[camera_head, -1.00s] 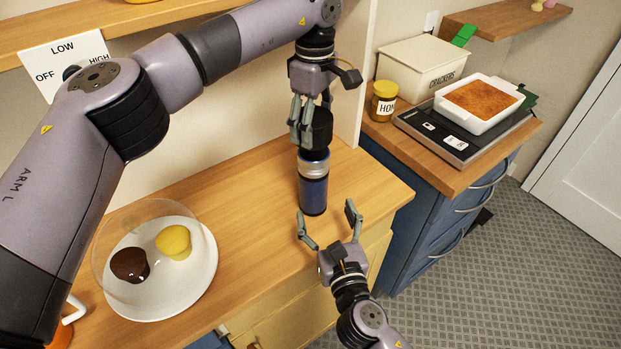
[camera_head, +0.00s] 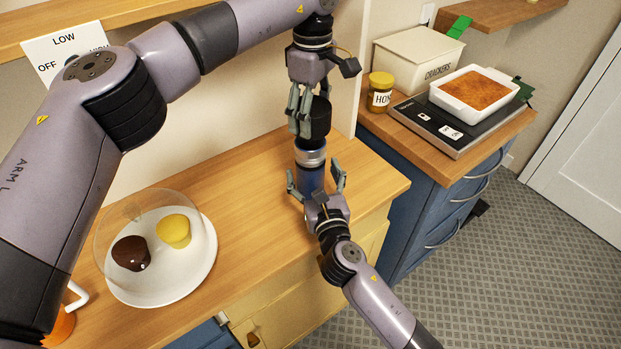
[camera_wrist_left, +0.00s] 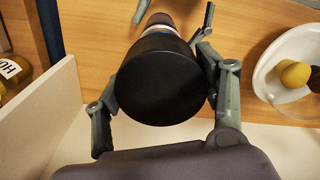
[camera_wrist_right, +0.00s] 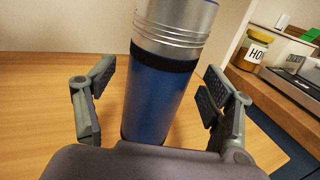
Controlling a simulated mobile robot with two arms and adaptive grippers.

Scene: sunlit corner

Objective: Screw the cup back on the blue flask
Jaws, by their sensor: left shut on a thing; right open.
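The blue flask (camera_head: 311,174) stands upright on the wooden counter, its silver neck band on top. It also shows in the right wrist view (camera_wrist_right: 155,92). The black cup (camera_head: 318,122) is at the top of the flask; whether it touches the neck I cannot tell. My left gripper (camera_head: 303,122) is shut on the cup from above, and the cup's round black end fills the left wrist view (camera_wrist_left: 158,82). My right gripper (camera_head: 316,178) is open, its fingers on either side of the flask body; in the right wrist view gaps show between fingers and flask.
A white plate (camera_head: 196,272) with a brown and a yellow cake under a clear dome stands at left. At right are a honey jar (camera_head: 380,91), a cracker box (camera_head: 414,58) and a baking dish (camera_head: 462,107) on a scale. A pale panel stands close behind the flask.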

